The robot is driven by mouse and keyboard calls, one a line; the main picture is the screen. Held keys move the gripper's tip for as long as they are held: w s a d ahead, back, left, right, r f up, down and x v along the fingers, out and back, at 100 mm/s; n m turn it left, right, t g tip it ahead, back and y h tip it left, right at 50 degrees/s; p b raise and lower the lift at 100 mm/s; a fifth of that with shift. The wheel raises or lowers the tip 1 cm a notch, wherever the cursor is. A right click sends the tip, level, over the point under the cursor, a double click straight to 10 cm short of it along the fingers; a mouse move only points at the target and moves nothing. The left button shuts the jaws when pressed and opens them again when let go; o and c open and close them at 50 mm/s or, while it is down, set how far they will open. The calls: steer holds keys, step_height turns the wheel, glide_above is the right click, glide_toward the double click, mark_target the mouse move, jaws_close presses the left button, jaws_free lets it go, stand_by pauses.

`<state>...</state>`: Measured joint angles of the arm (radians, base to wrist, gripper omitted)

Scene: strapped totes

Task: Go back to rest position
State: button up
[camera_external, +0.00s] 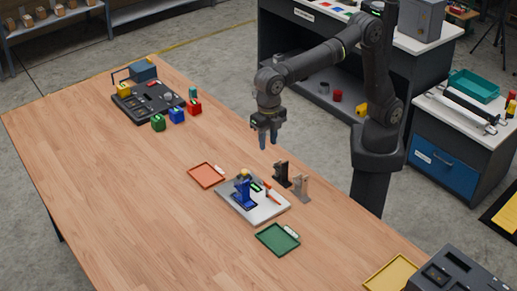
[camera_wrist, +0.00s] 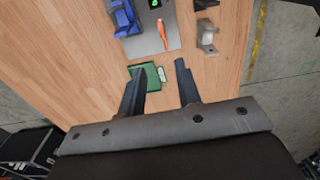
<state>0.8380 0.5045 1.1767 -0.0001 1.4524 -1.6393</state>
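My gripper (camera_external: 263,144) hangs above the wooden table near its right edge, fingers pointing down, clear of the tabletop. In the wrist view the two fingers of my gripper (camera_wrist: 161,70) stand apart with nothing between them. The gripper is open and empty. Beyond the fingertips lie a green tray (camera_wrist: 152,71) and a light board (camera_wrist: 187,42) with a blue stand (camera_wrist: 127,24) and an orange tool (camera_wrist: 162,35). In the external view the blue stand (camera_external: 242,193) is upright on the board (camera_external: 268,211).
A black stand (camera_external: 281,174) and a grey stand (camera_external: 301,187) are beside the board. An orange tray (camera_external: 207,175), a green tray (camera_external: 277,240) and a yellow tray (camera_external: 391,274) lie on the table. Small green (camera_external: 158,123), blue (camera_external: 177,115) and red (camera_external: 194,107) totes stand farther back.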

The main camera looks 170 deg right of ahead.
mark_target(267, 182)
step_height(267, 182, down, 17)
steer(key=shift+f, duration=0.1)
steer(key=m, duration=0.5)
steer(key=shift+m, duration=0.4)
step_height(267, 182, up, 16)
steer(key=shift+f, duration=0.2)
